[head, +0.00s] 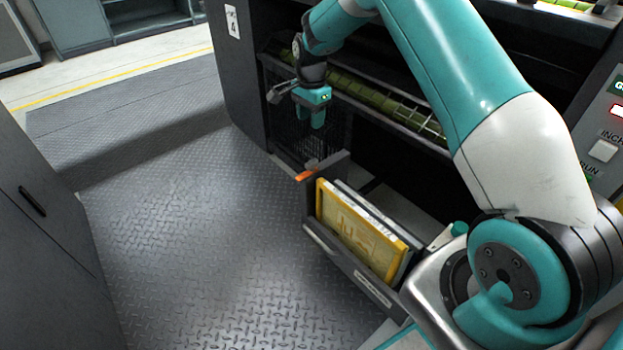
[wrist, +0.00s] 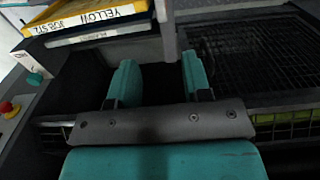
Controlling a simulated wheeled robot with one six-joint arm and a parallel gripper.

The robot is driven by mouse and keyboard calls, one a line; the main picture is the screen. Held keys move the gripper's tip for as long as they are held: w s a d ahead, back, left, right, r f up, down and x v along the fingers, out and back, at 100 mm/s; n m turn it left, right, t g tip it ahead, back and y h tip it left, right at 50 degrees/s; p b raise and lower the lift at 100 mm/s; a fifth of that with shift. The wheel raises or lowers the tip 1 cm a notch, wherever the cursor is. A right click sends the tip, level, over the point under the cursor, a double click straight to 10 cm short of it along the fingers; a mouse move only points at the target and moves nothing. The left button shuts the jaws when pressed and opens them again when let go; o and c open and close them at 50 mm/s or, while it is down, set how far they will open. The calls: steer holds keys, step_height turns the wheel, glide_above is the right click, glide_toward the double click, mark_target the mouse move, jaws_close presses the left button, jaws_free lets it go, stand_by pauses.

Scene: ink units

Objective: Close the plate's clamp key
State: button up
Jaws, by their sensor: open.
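My gripper (head: 311,117) hangs fingers down in front of the dark press, and its two teal fingers are apart with nothing between them. In the wrist view my gripper (wrist: 158,75) is also open and empty over a dark gap. I cannot clearly make out the plate's clamp key. A small orange piece (head: 306,175) sits at the far end of the pulled-out drawer, below my gripper and apart from it; I cannot tell whether it is the key. A yellow-framed panel (head: 352,228) stands in the drawer. It also shows in the wrist view (wrist: 85,20), lettered "YELLOW JOB 512".
The dark drawer (head: 322,240) juts out from the press (head: 237,75). A green roller (head: 375,96) runs behind my gripper, and a dark mesh guard (wrist: 255,65) lies right in the wrist view. The tread-plate floor (head: 200,240) is clear. A grey cabinet (head: 45,235) stands left.

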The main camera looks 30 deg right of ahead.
mark_target(312, 162)
steer(key=f+b, duration=0.1)
steer(key=f, duration=0.5)
steer(key=f+b, duration=0.1)
steer(key=f, duration=0.5)
steer(key=f+b, duration=0.1)
steer(key=f, duration=0.5)
steer(key=shift+w+d+f+b, duration=0.15)
steer(key=shift+d+b, duration=0.1)
steer(key=shift+b, duration=0.05)
steer(key=shift+c, duration=0.4)
jaws_close()
